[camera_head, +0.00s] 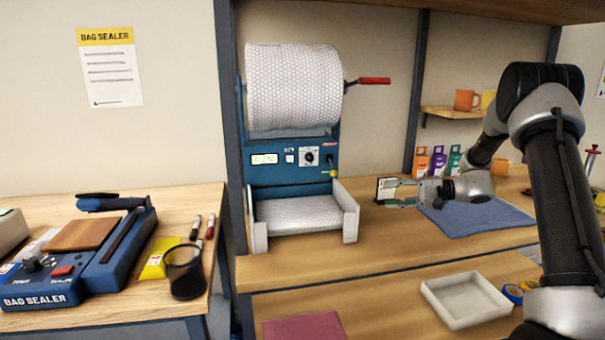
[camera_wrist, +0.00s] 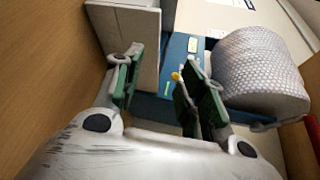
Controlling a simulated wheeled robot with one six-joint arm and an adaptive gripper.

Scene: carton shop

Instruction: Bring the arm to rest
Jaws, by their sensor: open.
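My gripper (camera_head: 398,193) hangs over the wooden bench, just right of the bubble-wrap machine (camera_head: 290,170) and left of the blue cloth. My arm reaches in from the right, bent at a high elbow. In the wrist view my gripper (camera_wrist: 163,82) has its two green-padded fingers spread apart, with nothing held between them. Beyond the fingers, the wrist view shows the machine's pale tray wall (camera_wrist: 130,45), its blue front and the yellow-tipped lever (camera_wrist: 176,76). A small dark and white item (camera_head: 386,188) shows by the fingertips; I cannot tell whether it touches them.
A bubble-wrap roll (camera_head: 293,86) with a red-handled crank (camera_head: 373,81) tops the machine. Right are the blue cloth (camera_head: 475,217) and small colored boxes (camera_head: 437,163). A white tray (camera_head: 465,299) stands in front.

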